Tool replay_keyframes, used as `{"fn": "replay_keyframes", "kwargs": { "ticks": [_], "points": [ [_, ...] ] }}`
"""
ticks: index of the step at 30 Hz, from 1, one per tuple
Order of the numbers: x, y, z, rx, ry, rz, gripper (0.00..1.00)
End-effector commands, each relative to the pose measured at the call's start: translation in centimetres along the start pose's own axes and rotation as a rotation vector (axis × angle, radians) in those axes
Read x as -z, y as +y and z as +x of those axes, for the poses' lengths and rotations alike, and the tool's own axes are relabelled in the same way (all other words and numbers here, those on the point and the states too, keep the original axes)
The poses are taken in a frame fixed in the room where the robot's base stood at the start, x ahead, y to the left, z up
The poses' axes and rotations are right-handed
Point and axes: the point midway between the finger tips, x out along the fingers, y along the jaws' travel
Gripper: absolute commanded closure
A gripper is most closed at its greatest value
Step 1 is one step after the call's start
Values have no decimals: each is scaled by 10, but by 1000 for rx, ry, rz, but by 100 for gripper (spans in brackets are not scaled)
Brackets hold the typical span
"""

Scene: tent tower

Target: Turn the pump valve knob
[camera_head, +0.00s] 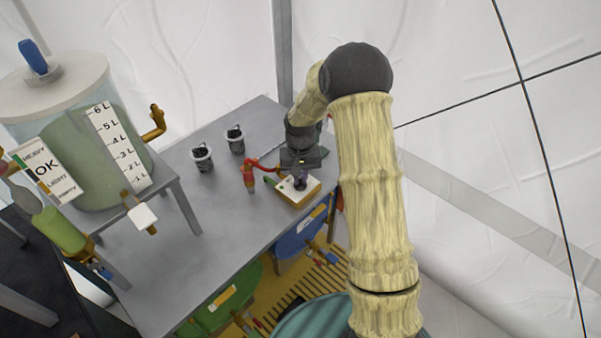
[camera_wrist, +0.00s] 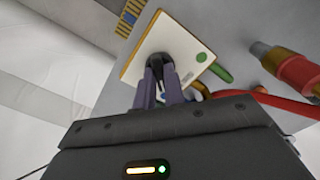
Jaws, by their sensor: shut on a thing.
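The pump valve is a white-topped box (camera_head: 308,192) with a wooden-coloured edge, on the grey table below my gripper. In the wrist view its white top (camera_wrist: 184,33) has a green dot and a small orange mark. A dark knob (camera_wrist: 160,62) stands on the plate. My gripper (camera_head: 300,183) points down at the box. In the wrist view my gripper's two fingers (camera_wrist: 160,82) are shut on the dark knob. The fingers hide part of the knob, so its turn angle cannot be told.
A red hose fitting (camera_head: 249,176) stands left of the box. Two dark-filled cups (camera_head: 203,158) (camera_head: 236,140) stand farther left on the grey table (camera_head: 215,225). A large clear tank (camera_head: 90,140) is at far left. Blue and green bins (camera_head: 296,238) (camera_head: 228,298) are below the table.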

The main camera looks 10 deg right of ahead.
Motion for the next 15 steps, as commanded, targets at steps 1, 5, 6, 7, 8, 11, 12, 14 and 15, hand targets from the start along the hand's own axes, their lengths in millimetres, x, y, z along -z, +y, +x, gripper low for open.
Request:
{"fn": "replay_keyframes", "kwargs": {
  "ticks": [1, 5, 6, 7, 8, 11, 12, 14, 15],
  "points": [
    [1, 0, -4, 1, 2, -44, 100],
    [0, 0, -4, 0, 1, -169, 100],
    [1, 0, -4, 0, 1, -206, 100],
    [1, 0, -4, 1, 2, -233, 100],
    [1, 0, -4, 1, 2, -259, 100],
    [1, 0, -3, 1, 3, -342, 100],
    [1, 0, -3, 1, 3, -371, 100],
    [1, 0, -3, 0, 2, -412, 100],
    [1, 0, -3, 1, 3, -435, 100]
  ]
}}
